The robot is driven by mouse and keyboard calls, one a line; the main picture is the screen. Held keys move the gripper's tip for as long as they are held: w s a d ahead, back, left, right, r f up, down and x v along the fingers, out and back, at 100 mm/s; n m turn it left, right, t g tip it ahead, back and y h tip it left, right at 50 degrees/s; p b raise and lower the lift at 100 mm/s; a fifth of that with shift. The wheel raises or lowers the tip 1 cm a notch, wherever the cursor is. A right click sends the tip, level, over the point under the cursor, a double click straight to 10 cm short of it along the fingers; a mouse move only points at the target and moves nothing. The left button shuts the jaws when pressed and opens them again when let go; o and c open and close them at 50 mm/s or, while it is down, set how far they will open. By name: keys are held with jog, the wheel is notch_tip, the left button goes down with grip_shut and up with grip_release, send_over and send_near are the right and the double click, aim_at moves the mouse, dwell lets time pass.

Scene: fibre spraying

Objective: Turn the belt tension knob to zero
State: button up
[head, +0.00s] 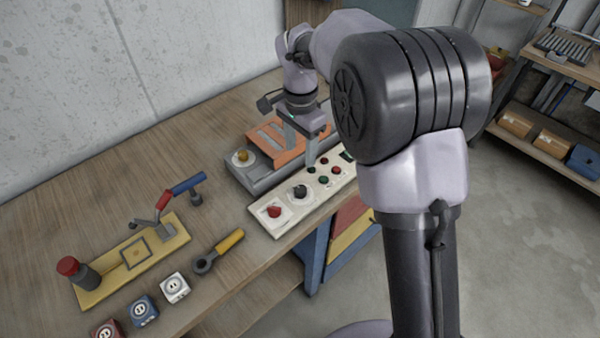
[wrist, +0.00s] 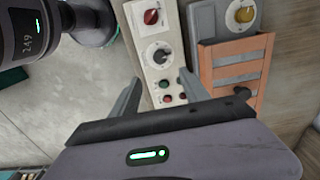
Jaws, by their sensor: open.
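A pale control panel (head: 325,186) lies on the workbench with a red knob (head: 274,211) at its near end and a black knob (head: 300,191) beside it. A grey unit with an orange slatted part next to the panel carries a yellow knob (head: 242,157). In the wrist view, the red knob (wrist: 152,16), black knob (wrist: 160,56) and yellow knob (wrist: 244,14) all show. I cannot read which one is marked belt tension. My gripper (head: 301,153) is open and empty, pointing down above the panel and the orange part. Its fingers (wrist: 160,80) reach toward the panel's buttons, apart from the knobs.
Red and green buttons (head: 324,179) sit on the panel near my fingers. A yellow toggle-clamp board (head: 133,258), a yellow-handled tool (head: 229,241) and several small socket blocks (head: 174,288) lie to the left. The bench top between them and the wall is clear.

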aim_at(300, 189)
notch_tip(300, 189, down, 15)
jog(key=b, duration=0.4)
jog(key=shift+b, duration=0.35)
jog(key=shift+c, duration=0.4)
grip_shut()
